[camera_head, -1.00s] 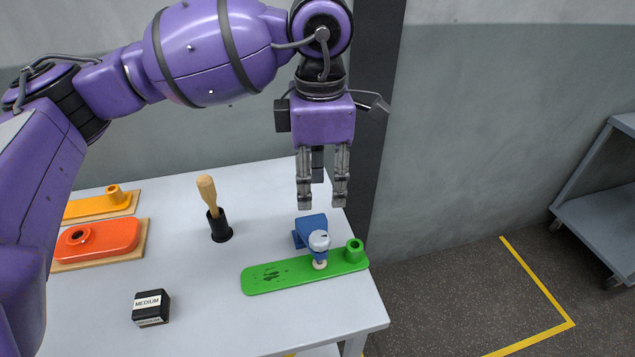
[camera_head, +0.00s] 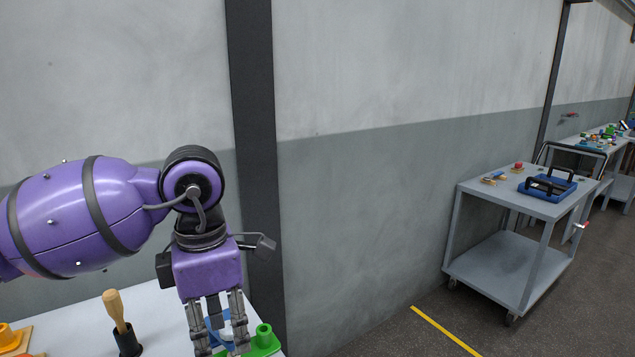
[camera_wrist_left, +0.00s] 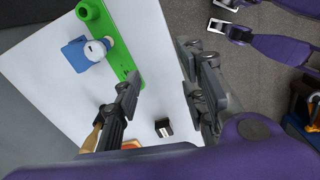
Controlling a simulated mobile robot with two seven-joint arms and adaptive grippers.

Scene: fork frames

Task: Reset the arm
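My left gripper (camera_head: 220,348) hangs fingers-down over the white table's right end in the head view. Its two fingers are apart with nothing between them. In the left wrist view the fingers (camera_wrist_left: 163,80) are also spread, with one in front of the green board (camera_wrist_left: 92,10). A blue block (camera_wrist_left: 74,56) and a small white-capped piece (camera_wrist_left: 97,50) are beside and on that board, clear of the fingers. In the head view the fingers partly hide these pieces.
A wooden-handled tool (camera_head: 114,310) stands in a black holder (camera_head: 127,342) on the table. A black block (camera_wrist_left: 163,128) lies on the table. A grey wall and dark post (camera_head: 258,150) are behind. A grey cart (camera_head: 520,205) with a blue tray (camera_head: 547,187) stands right, beyond open floor.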

